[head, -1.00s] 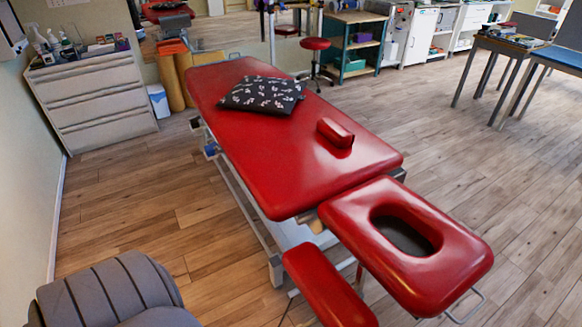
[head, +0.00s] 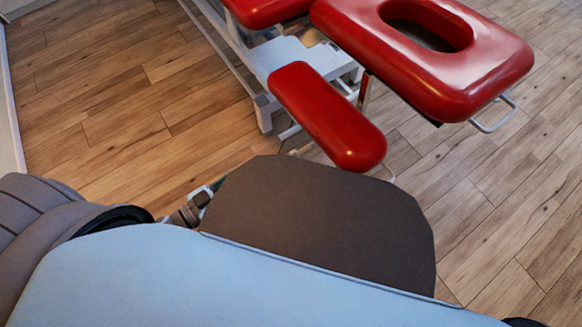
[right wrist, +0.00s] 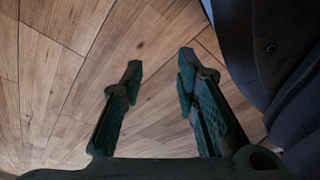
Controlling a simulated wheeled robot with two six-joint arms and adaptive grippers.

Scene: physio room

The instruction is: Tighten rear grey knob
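No grey knob can be made out in either view. The red treatment table (head: 270,8) shows only its near end at the top of the head view, with its headrest (head: 495,75) and a red arm pad (head: 325,115). My right gripper (right wrist: 159,78) is open and empty in the right wrist view, its dark green fingers apart above bare wooden floor. What seems to be my left gripper (head: 200,200) shows small and partly hidden behind my body in the head view; its fingers are unclear.
The table's white metal frame (head: 265,112) stands on the wooden floor (head: 125,120). A thin metal loop (head: 495,118) sticks out below the headrest. Floor is free left and right of the table. My own body fills the lower head view.

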